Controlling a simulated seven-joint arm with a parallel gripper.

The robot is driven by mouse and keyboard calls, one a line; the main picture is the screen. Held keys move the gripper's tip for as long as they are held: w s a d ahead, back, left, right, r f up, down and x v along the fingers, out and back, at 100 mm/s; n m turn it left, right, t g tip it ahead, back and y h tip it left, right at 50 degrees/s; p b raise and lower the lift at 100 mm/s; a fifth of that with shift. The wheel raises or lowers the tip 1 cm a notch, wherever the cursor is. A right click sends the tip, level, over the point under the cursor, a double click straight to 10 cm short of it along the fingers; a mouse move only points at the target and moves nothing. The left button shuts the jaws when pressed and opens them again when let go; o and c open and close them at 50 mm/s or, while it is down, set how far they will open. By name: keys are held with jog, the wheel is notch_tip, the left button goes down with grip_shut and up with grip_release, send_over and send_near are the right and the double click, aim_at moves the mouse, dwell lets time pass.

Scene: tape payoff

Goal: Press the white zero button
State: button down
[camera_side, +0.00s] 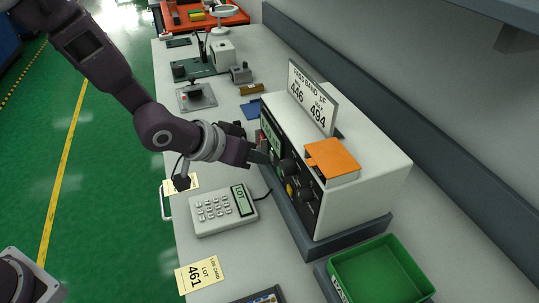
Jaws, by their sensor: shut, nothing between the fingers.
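A white bench meter (365,190) stands on the bench, its dark front panel facing left. The panel carries a green display (268,138), dark knobs (290,167) and a yellow knob or button (290,190). I cannot make out the white zero button; my gripper hides part of the panel. My gripper (266,158) is shut and empty, with its fingertips close to the panel just below the display. I cannot tell whether they touch it.
A keypad unit (222,211) reading LOT lies below my gripper, near a LOT 461 card (199,275). A PASS BAND 446 to 494 sign (312,97) and an orange block (332,157) sit on the meter. A green bin (380,272) is at lower right.

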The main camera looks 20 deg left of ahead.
jog(key=shift+s+a, duration=0.55)
jog(key=shift+s+a, duration=1.75)
jog(key=shift+a, duration=0.05)
